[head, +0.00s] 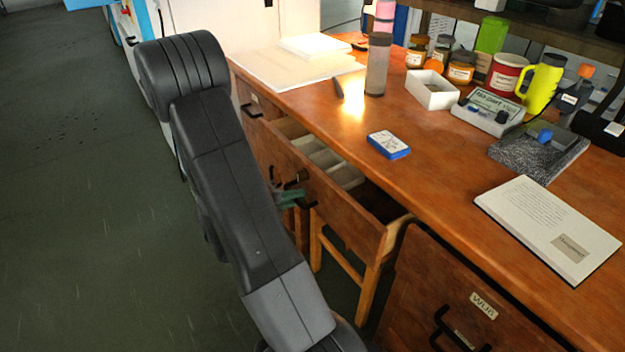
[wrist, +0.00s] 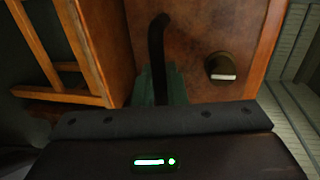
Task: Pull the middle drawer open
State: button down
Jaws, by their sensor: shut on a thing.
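The middle drawer (head: 345,213) stands open, its wooden front out from the desk and its pale compartments showing from above. Its black bar handle (wrist: 157,45) shows in the wrist view, running down between my green fingers. My gripper (head: 292,197) is at the drawer front, shut on this handle; it also shows in the wrist view (wrist: 163,85). My arm covers part of the desk front in the head view. The finger contact is partly hidden by the gripper body.
A wooden stool (head: 345,262) stands under the open drawer. A drawer labelled WIR-something (head: 480,318) is shut at right, and another (head: 252,103) is at left. A blue-and-white box (head: 389,144) and a booklet (head: 548,230) lie on the desktop. Green floor at left is clear.

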jog(key=f+p+v, duration=0.1)
jog(key=p+v, duration=0.3)
jog(key=v, duration=0.5)
jog(key=f+p+v, duration=0.2)
jog(key=p+v, duration=0.2)
jog(key=v, duration=0.4)
jog(key=shift+s+a+f, duration=0.25)
jog(key=shift+s+a, duration=0.2)
jog(key=shift+a, duration=0.15)
jog(key=c, duration=1.6)
grip_release()
jog(key=p+v, duration=0.2)
jog(key=v, duration=1.1)
jog(key=shift+s+a, duration=0.2)
jog(key=shift+a, duration=0.15)
